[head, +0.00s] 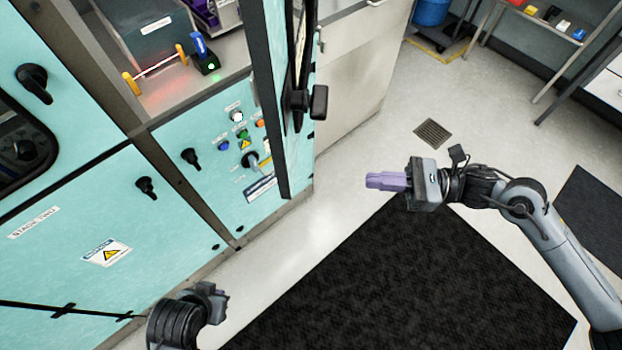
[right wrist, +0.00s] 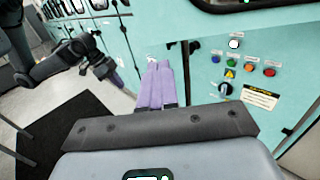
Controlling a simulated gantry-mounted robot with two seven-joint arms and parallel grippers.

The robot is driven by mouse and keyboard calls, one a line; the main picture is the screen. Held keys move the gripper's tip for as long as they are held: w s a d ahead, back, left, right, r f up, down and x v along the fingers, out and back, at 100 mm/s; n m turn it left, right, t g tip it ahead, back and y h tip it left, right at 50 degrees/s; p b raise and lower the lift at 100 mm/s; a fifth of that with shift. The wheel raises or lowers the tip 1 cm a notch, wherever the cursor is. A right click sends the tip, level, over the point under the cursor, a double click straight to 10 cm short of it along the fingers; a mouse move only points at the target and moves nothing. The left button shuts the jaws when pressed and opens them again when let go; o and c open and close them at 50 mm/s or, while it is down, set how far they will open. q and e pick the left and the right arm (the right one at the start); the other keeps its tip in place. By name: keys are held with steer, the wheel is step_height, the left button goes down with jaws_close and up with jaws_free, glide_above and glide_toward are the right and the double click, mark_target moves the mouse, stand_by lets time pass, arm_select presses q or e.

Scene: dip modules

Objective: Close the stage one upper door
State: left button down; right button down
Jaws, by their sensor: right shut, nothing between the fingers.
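An upper door (head: 273,95) stands swung open from the teal cabinet, seen nearly edge-on in the head view, with a black handle (head: 318,103) on its right side. The compartment beside it is open; I cannot read a stage one label. My right gripper (head: 372,181) is shut and empty, to the right of the door and apart from it. Its purple fingers (right wrist: 157,85) also show in the right wrist view, in front of the teal panels. My left gripper (head: 222,298) is low in the head view, its fingers mostly hidden; its arm also shows in the right wrist view.
Inside the compartment are an orange-ended bar (head: 155,68) and a blue-topped lever (head: 199,45). Below are coloured buttons (head: 242,134) and a rotary switch (head: 250,159). A black mat (head: 400,280) covers the floor. Floor around my right gripper is clear.

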steer(key=p, duration=0.3)
glide_toward(293, 175)
steer(key=a, duration=0.3)
steer(key=w+a, duration=0.1)
steer(key=a, duration=0.1)
steer(key=shift+f, duration=0.1)
steer(key=shift+a+f, duration=0.1)
steer(key=shift+a, duration=0.85)
steer(key=shift+f, duration=0.1)
